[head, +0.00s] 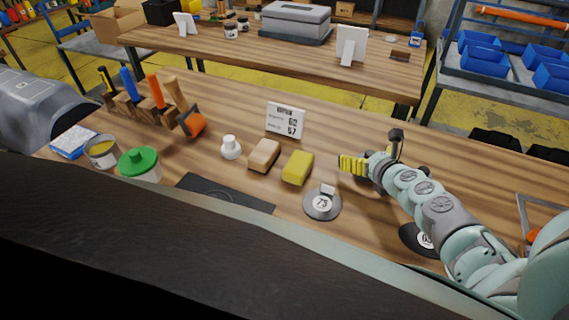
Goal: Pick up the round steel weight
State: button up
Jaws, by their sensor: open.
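A round grey metal disc (322,205), which looks like the steel weight, lies flat on the wooden workbench (330,243). It has a white label that seems to read 75 and a small pale block at its far edge. My gripper (352,165) has yellow fingers and is open, with nothing seen between them. It is beyond the disc and a little to its right, apart from it. A second, darker round disc (412,236) with a white label lies to the right, partly hidden by my arm.
A yellow sponge-like block (298,167) and a tan block (264,156) lie left of my gripper. A green-lidded jar (139,164) stands at the left.

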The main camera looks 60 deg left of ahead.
jog(key=shift+a, duration=0.1)
jog(key=shift+c, duration=0.3)
jog(key=c, duration=1.4)
jog(key=shift+r, duration=0.2)
notch_tip(320, 180, up, 18)
jog(key=p, duration=1.4)
jog(key=shift+f, duration=0.1)
